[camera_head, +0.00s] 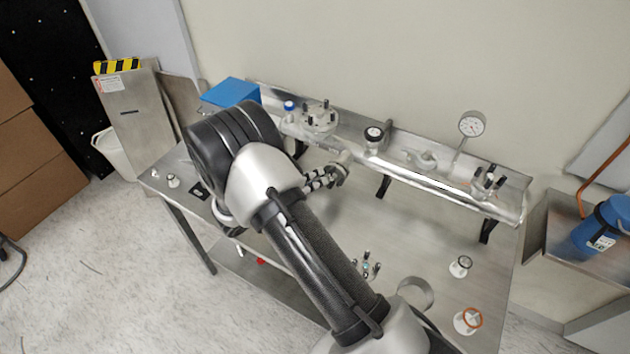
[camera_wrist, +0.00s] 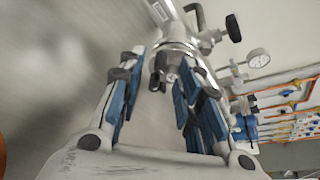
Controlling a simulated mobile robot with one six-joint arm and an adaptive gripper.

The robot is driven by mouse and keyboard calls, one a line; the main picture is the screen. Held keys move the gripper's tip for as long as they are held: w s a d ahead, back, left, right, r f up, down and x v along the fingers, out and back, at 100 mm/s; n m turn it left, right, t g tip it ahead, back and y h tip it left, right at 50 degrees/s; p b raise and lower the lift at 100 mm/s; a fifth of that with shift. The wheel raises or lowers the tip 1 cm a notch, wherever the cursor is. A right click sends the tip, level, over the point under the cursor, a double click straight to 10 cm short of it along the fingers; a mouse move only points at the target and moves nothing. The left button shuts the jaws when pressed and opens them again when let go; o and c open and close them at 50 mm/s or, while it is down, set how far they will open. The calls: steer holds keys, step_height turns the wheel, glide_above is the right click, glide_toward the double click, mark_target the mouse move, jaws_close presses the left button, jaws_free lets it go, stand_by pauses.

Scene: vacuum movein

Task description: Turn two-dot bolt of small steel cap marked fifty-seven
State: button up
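My gripper (camera_wrist: 163,85) is open in the wrist view, with blue-padded fingers apart on both sides of a short dark-tipped steel fitting (camera_wrist: 165,62). I cannot tell whether the fingers touch it. In the head view my gripper (camera_head: 322,179) shows just past my arm, which hides part of it, close to the steel shelf tube. Candidate steel caps with upright bolts are a flanged one (camera_head: 318,118) on the shelf's left, a smaller one (camera_head: 488,182) at its right end, and one low on the table (camera_head: 368,268). No number or dot marks are readable.
A gauge (camera_head: 472,124) and a black-topped valve (camera_head: 374,135) stand along the shelf. A blue box (camera_head: 231,93) is at the back left. Small fittings (camera_head: 460,266) and an orange-ringed part (camera_head: 468,320) lie on the table's right.

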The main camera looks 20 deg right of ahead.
steer(key=shift+x, duration=0.75)
steer(key=shift+c, duration=0.3)
jaws_close()
